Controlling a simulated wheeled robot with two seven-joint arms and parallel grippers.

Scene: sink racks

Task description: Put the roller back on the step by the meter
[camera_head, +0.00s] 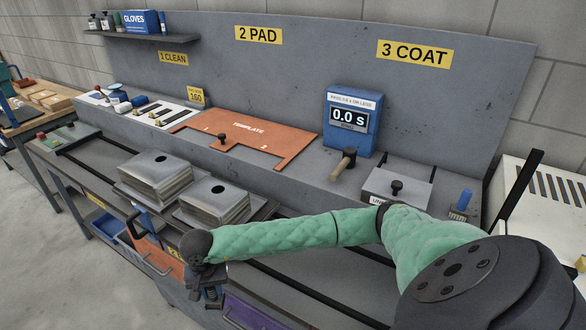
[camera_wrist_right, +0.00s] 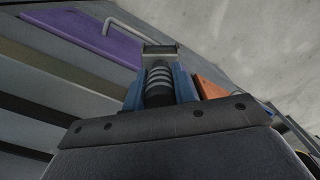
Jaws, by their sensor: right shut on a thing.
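My right gripper (camera_head: 210,294) hangs low over the front edge of the bench, beside the drawers. In the right wrist view its blue fingers (camera_wrist_right: 160,92) are shut on a dark ribbed thing (camera_wrist_right: 158,82) with a flat metallic end. Too little of it shows to tell whether it is the roller. The blue meter (camera_head: 351,122) reads 0.0 s and stands at the back of the bench. A wooden-handled tool with a dark head (camera_head: 349,154) rests just in front of it on the grey ledge. My left gripper is not in view.
Two stacks of metal plates (camera_head: 155,178) (camera_head: 213,202) stand left of my right arm. An orange template (camera_head: 245,134) lies behind them. A grey box with a black knob (camera_head: 398,188) and a blue-handled brush (camera_head: 461,205) are at the right. A purple drawer (camera_head: 250,314) is below.

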